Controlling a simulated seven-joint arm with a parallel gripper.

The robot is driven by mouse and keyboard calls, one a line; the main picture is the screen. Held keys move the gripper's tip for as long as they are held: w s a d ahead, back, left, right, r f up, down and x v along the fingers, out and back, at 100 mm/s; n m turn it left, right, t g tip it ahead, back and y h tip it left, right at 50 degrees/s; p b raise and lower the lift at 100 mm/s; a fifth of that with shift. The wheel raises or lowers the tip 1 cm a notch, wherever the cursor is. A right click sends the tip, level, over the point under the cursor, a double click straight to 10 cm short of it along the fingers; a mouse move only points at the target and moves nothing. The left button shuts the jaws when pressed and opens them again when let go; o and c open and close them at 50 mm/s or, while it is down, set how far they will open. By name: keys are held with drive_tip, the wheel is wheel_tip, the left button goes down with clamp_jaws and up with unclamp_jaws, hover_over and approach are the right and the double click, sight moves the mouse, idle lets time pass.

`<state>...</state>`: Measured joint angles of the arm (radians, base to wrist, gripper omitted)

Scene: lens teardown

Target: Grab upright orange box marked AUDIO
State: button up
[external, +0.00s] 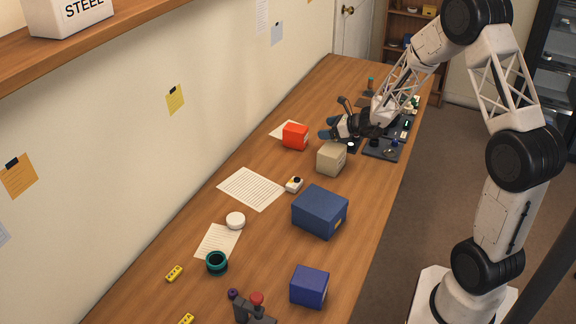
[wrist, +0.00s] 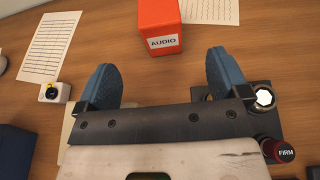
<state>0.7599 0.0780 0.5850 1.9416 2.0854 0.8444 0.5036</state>
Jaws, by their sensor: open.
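The orange box (wrist: 158,22) stands upright on the wooden table, with a white label reading AUDIO on the side facing my gripper in the wrist view. In the external view the orange-red box (external: 295,136) is near the wall side of the table, left of my gripper. My gripper (wrist: 165,82) has its two blue fingers spread wide with nothing between them. The box is ahead of the fingertips, roughly centred between them and apart from them. In the external view my gripper (external: 327,128) is low over the table, just right of the box.
A beige box (external: 331,158) stands close to my gripper on the near side. A dark tray (external: 383,150) with small parts lies to its right. A larger blue box (external: 320,212) and a small white-and-yellow item (external: 294,185) are nearer the camera. Paper sheets (external: 251,188) lie flat.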

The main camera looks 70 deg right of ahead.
sight(306, 130)
drive_tip(key=shift+x, duration=3.5)
drive_tip(key=shift+x, duration=2.5)
drive_tip(key=shift+c, duration=0.4)
drive_tip(key=c, duration=1.1)
drive_tip(key=shift+r, duration=5)
